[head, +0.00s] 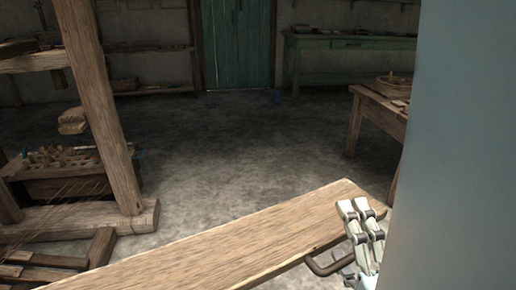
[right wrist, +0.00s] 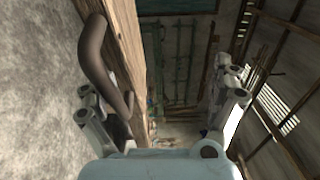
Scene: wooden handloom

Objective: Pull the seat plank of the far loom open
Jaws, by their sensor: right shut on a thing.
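The seat plank (head: 215,248) is a long wooden board running from the lower left to the right of centre in the head view. A dark curved handle (head: 326,266) is fixed at its near right end. My right gripper (head: 361,218) is at this end, its pale fingers overlapping the plank's edge beside the handle. In the right wrist view the handle (right wrist: 96,55) and the plank (right wrist: 128,45) lie by the left-hand finger of the gripper (right wrist: 160,98). The gripper is shut on the handle; the exact contact is partly hidden. My left gripper is not in view.
A wooden loom frame post (head: 98,115) stands at the left, with a crate of small pegs (head: 60,170) behind it. A wooden table (head: 378,115) stands at the right. A green bench (head: 340,45) and teal door (head: 237,45) are at the back. The middle floor is clear.

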